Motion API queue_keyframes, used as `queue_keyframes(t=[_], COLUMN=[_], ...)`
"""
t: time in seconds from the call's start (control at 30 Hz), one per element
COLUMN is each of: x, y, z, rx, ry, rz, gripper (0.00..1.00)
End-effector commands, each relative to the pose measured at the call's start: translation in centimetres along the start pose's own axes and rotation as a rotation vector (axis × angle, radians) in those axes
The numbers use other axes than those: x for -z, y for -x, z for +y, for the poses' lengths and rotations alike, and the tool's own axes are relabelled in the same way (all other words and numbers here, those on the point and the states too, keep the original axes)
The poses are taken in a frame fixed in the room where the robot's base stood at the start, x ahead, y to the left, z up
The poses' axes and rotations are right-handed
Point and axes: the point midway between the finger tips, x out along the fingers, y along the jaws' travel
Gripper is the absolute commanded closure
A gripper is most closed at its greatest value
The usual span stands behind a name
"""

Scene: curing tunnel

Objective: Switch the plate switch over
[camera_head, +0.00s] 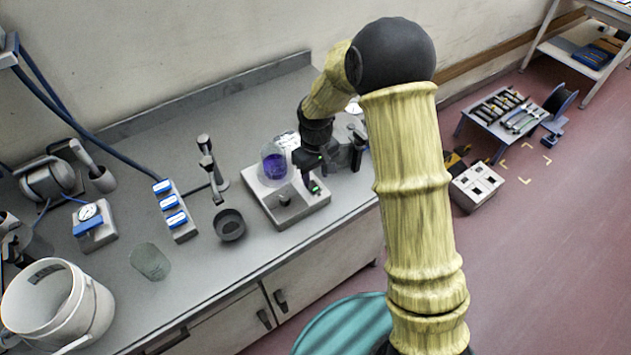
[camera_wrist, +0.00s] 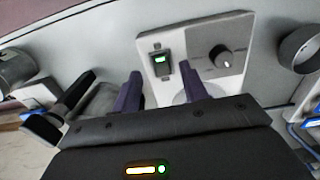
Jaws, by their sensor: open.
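The white hot plate (camera_head: 262,197) stands on the bench with a glass beaker of purple liquid (camera_head: 274,167) on it. Its front has a dark knob (camera_head: 284,199) and a small plate switch (camera_head: 315,187) lit green. In the wrist view the switch (camera_wrist: 161,63) is a dark rocker with a bright green part, beside the knob (camera_wrist: 221,57). My gripper (camera_wrist: 160,72) is open and empty, its two purple fingers apart with the switch appearing between their tips. In the head view my gripper (camera_head: 308,179) is right above the plate's switch side. Whether it touches the switch I cannot tell.
A dark bowl (camera_head: 229,225) and a block with blue switches (camera_head: 175,212) stand left of the plate. A glass (camera_head: 150,262) and a white bucket (camera_head: 88,306) are farther left. Dark equipment (camera_head: 346,150) stands close on the right. The bench front strip is clear.

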Motion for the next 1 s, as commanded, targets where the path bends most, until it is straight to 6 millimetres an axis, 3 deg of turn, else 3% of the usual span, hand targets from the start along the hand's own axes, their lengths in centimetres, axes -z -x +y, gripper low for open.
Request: queue_keyframes(t=[0.23, 0.6, 0.83, 1.0], x=[-0.1, -0.1, -0.1, 0.0], y=[-3.5, -4.2, -4.2, -4.1], z=[0.0, 0.1, 0.1, 0.1], rx=[0.000, 0.000, 0.000, 0.000], ry=[0.000, -0.002, -0.002, -0.001], rz=[-0.003, 0.000, 0.000, -0.007], gripper=[0.56, 0.56, 1.00, 1.00])
